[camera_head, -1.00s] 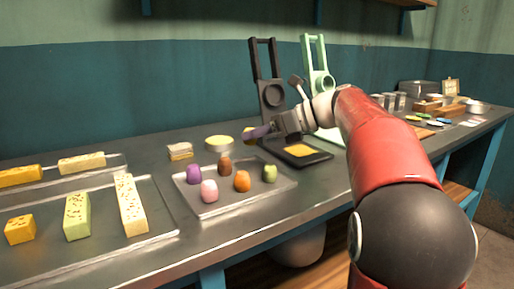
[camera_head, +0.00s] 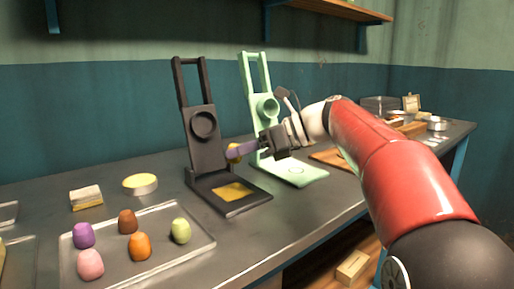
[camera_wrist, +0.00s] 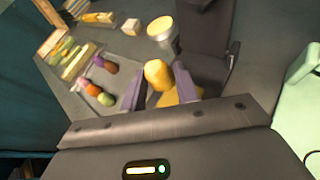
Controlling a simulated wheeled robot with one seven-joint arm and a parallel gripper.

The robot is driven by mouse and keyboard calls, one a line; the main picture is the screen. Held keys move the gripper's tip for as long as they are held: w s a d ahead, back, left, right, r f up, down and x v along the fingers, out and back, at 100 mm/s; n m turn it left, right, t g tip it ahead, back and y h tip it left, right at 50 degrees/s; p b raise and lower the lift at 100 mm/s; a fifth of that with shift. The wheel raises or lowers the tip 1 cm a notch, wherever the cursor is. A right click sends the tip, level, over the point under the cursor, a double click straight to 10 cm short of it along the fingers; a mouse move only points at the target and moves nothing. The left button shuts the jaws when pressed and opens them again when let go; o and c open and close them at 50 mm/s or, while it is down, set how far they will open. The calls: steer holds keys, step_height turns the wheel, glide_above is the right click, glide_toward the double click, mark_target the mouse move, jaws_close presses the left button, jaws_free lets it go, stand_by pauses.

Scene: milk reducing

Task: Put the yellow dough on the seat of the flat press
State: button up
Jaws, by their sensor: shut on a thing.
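My gripper (camera_head: 238,151), with purple fingers, is shut on a small rounded yellow dough (camera_head: 234,153). In the wrist view the dough (camera_wrist: 157,74) sits between the fingertips. The gripper is above the base of the black press (camera_head: 203,140), in front of its raised lid, which has a round boss. A flat yellow square patch (camera_head: 234,192) lies on that base, below the dough and apart from it. It shows partly behind the fingers in the wrist view (camera_wrist: 180,92). A mint green press (camera_head: 262,107) stands to the right, also open, with a circle marked on its base.
A metal tray (camera_head: 190,246) with several coloured dough pieces is at the front left. A round yellow-topped tin (camera_head: 140,184) and a layered block (camera_head: 86,197) stand behind it. My arm reaches in from the right. A wooden board and containers lie farther right.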

mark_target(243, 193)
steer(key=shift+a+f+b, duration=0.15)
steer(key=shift+f+b, duration=0.35)
step_height(243, 193, down, 4)
steer(key=b, duration=0.5)
steer(key=shift+f, duration=0.75)
steer(key=shift+f+p, duration=0.35)
steer(key=shift+p, duration=0.5)
stand_by(0.9)
steer(key=o, duration=1)
steer(key=shift+o, duration=0.2)
